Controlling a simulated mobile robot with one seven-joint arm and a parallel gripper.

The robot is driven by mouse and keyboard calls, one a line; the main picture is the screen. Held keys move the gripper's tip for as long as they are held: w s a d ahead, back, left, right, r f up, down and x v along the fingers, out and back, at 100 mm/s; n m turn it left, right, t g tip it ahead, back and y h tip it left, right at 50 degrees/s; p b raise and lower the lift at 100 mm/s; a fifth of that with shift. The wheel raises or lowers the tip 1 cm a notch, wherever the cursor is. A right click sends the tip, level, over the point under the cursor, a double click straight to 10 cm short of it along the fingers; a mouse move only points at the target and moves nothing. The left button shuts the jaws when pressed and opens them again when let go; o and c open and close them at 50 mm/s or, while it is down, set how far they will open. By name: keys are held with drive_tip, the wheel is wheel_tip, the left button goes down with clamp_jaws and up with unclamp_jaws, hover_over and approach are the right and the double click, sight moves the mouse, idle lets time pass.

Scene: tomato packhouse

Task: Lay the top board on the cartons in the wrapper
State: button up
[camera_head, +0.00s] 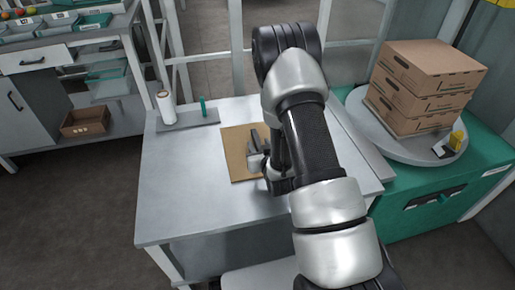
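A flat brown board (234,158) lies on the grey worktable (190,210), partly covered by my arm. My gripper (254,152) is over the right part of the board, low above it or touching it; I cannot tell which. Its fingers are small and partly hidden behind my arm, so I cannot tell if they are open or shut. Several brown cartons (425,85) are stacked on the round grey turntable (384,144) of the green wrapper (398,222) at the right. The top of the stack shows no board on it.
A white roll (166,107) and a green upright piece (203,105) stand at the table's back left. A yellow-and-black part (453,143) is at the turntable's right edge. A frame post (323,35) stands behind. The table's front left is clear.

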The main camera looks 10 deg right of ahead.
sight(258, 142)
drive_tip(key=shift+x, duration=1.5)
drive_tip(key=shift+r, duration=0.15)
clamp_jaws()
drive_tip(key=shift+r, duration=0.1)
